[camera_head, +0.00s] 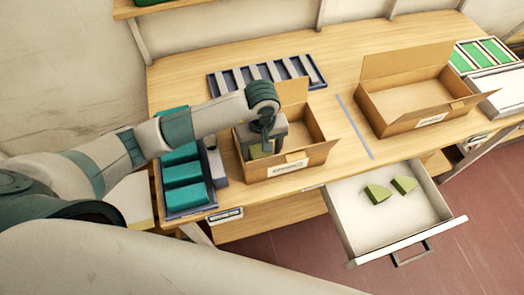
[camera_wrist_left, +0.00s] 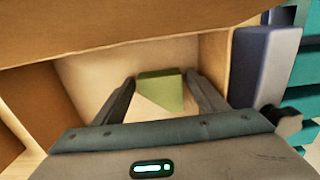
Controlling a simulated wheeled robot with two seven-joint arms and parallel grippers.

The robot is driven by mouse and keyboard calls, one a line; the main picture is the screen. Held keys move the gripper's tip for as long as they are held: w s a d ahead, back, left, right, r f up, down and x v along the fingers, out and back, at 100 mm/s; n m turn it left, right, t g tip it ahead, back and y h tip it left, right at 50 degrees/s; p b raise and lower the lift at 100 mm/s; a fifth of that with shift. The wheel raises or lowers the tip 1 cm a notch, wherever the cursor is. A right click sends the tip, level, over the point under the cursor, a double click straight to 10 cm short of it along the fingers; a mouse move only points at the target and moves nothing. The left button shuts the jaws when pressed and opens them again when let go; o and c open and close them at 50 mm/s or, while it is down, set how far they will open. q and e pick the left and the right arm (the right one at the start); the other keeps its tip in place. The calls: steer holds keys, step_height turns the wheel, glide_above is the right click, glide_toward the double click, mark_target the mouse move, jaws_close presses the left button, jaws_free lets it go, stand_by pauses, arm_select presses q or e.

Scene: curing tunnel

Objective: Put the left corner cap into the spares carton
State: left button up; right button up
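My left gripper (camera_head: 262,148) reaches down inside the left open carton (camera_head: 312,158). A green wedge-shaped corner cap (camera_wrist_left: 162,90) shows between its fingers in the left wrist view, low in the carton. The fingers stand apart on either side of the cap and look open; a light gap shows at the left finger. Two more green corner caps, a left one (camera_head: 377,193) and a right one (camera_head: 404,184), lie in the open white drawer (camera_head: 350,215). Carton labels are too small to read. My right gripper is not in view.
A second open carton (camera_head: 395,122) stands to the right, past a grey strip (camera_head: 355,127) on the bench. A dark rack with pale bars (camera_head: 228,82) lies behind. A tray of teal blocks (camera_head: 184,172) is left of the left carton. Green-panelled trays (camera_head: 483,55) stand far right.

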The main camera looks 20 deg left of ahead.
mark_target(262, 153)
arm_select(q)
steer(key=shift+r, duration=0.25)
steer(key=shift+r, duration=0.3)
step_height(262, 153, up, 11)
steer(key=b, duration=0.4)
steer(key=shift+b, duration=0.3)
steer(key=shift+r, duration=0.15)
